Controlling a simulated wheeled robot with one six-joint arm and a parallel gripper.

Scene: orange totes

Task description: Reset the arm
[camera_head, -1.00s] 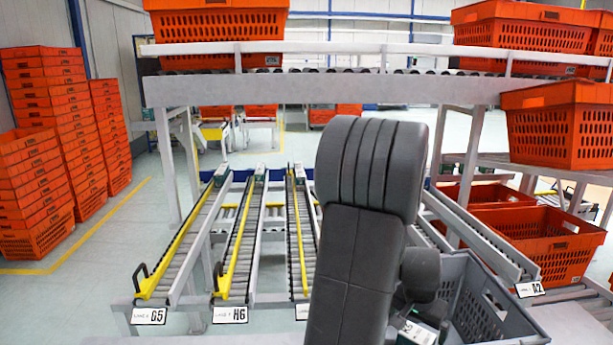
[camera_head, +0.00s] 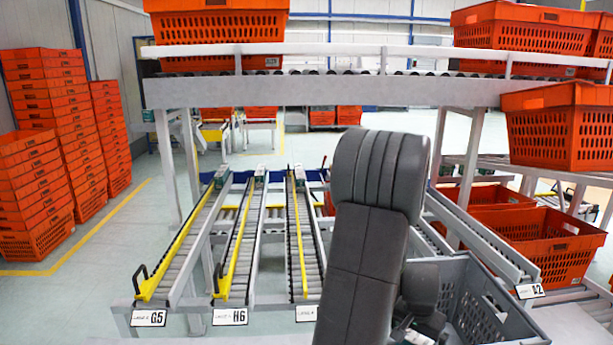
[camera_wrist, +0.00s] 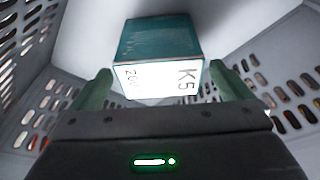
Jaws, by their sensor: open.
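My gripper (camera_wrist: 160,70) is open in the wrist view, with a green finger on the left and on the right. A teal box (camera_wrist: 160,38) with a white label reading K5 and 200 shows between and beyond the fingertips. Gaps show beside the box, so the fingers do not appear to press on it. The box is inside a grey crate with slotted walls (camera_wrist: 262,75). In the head view the grey crate (camera_head: 510,312) stands at lower right. My dark arm reaches down there and hides much of the crate; the gripper's fingers cannot be made out.
Roller lanes with yellow rails (camera_head: 238,245) run away at centre left. An overhead conveyor (camera_head: 330,92) carries orange totes (camera_head: 218,50). More orange totes (camera_head: 550,262) stand at right, near the grey crate. Stacked orange totes (camera_head: 45,130) stand far left. Floor beside them is clear.

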